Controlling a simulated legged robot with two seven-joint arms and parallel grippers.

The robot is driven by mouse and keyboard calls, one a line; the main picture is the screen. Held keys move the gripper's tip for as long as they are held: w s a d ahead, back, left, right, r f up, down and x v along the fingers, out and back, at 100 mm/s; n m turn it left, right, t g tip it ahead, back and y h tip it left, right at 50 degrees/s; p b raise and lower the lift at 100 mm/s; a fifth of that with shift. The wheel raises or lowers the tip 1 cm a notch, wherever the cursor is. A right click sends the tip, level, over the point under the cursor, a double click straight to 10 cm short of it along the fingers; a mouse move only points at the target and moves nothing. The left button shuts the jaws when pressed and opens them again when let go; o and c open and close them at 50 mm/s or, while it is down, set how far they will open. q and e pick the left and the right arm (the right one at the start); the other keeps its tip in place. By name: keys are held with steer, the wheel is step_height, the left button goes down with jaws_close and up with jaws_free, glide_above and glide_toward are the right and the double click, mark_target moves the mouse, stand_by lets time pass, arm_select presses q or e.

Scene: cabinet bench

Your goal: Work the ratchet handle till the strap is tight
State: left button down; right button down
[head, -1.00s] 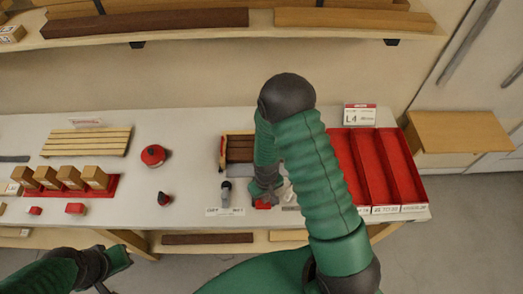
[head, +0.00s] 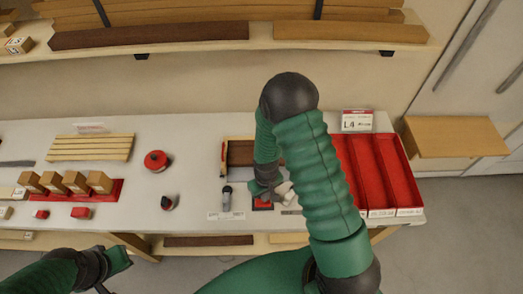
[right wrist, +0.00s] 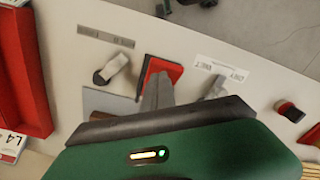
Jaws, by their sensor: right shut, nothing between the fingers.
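My right gripper (head: 262,191) is shut and empty. In the right wrist view its fingertips (right wrist: 157,88) lie over a small red block with a dark edge (right wrist: 164,67), which also shows in the head view (head: 262,205); I cannot tell if they touch. A pale, dark-ended lever-like piece (right wrist: 112,68) stands beside it, partly hidden in the head view (head: 285,189). I cannot tell which piece is the ratchet handle, and no strap shows clearly. My left gripper (head: 121,257) hangs off the bench front, jaws unclear.
Red trays (head: 402,172) fill the bench's right end. A grey-and-black upright piece (head: 226,197) stands just left of my right gripper, behind a white label (head: 226,216).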

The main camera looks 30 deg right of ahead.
steer(key=shift+f, duration=0.1)
stand_by(0.3)
steer(key=shift+s+a+f+b, duration=0.1)
steer(key=shift+s+f+b, duration=0.05)
steer(key=shift+f+b, duration=0.85)
steer(key=shift+s+a+f+b, duration=0.1)
steer(key=shift+f+b, duration=0.75)
steer(key=shift+f, duration=0.4)
steer(key=shift+s+a+f+b, duration=0.1)
steer(key=shift+s+f+b, duration=0.05)
steer(key=shift+f+b, duration=0.85)
steer(key=r+p, duration=0.4)
steer(key=w+r+p, duration=0.1)
steer(key=r+p, duration=0.1)
steer(key=r, duration=0.1)
steer(key=shift+d, duration=0.3)
steer(key=shift+f, duration=0.2)
steer(key=shift+r, duration=0.1)
step_height(320, 180, up, 5)
steer(key=p, duration=0.4)
